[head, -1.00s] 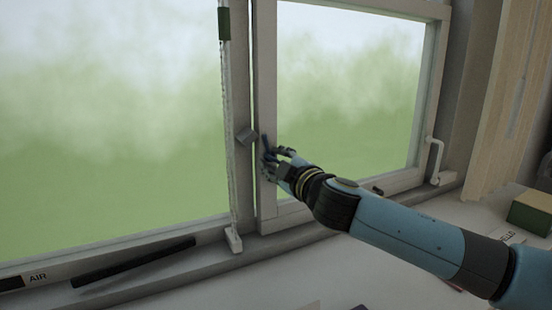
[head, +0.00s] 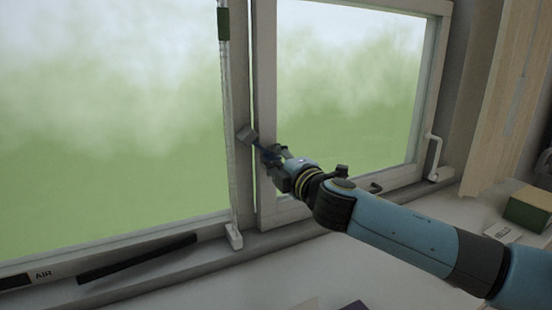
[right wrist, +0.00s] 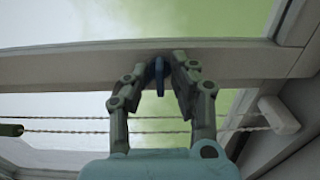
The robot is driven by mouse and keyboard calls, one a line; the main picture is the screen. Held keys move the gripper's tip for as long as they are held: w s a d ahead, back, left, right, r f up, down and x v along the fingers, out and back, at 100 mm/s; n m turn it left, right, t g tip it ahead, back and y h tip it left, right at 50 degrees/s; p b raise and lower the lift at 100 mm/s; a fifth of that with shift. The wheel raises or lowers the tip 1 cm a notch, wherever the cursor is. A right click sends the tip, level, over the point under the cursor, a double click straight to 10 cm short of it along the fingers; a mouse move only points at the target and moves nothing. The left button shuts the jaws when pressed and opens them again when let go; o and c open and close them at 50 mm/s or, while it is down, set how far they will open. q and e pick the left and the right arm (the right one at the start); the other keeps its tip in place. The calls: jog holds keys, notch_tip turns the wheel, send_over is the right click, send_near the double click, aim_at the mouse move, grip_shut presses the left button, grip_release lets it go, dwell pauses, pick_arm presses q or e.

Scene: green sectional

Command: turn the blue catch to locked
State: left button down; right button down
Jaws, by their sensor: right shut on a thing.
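The blue catch (head: 261,148) sits on the left upright of the right-hand window sash (head: 267,195). In the head view it slants up and left towards a grey block (head: 247,134) on the middle post; I cannot tell whether they touch. My right gripper (head: 272,155) is at the catch, its fingers partly covering it. In the right wrist view the catch (right wrist: 159,75) shows as a blue lever between the two fingers of my right gripper (right wrist: 164,70), which is shut on it. My left gripper is out of view.
A cord with a green sleeve (head: 223,24) hangs left of the sash, close to the catch. A white crank handle (head: 433,158) is at the sash's right. A green-sided box (head: 526,212) stands on the pale sill at right. A dark strip (head: 137,258) lies along the lower frame.

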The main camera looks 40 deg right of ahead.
jog(key=shift+f, duration=0.1)
jog(key=c, duration=1.1)
grip_release()
jog(key=v, duration=1.2)
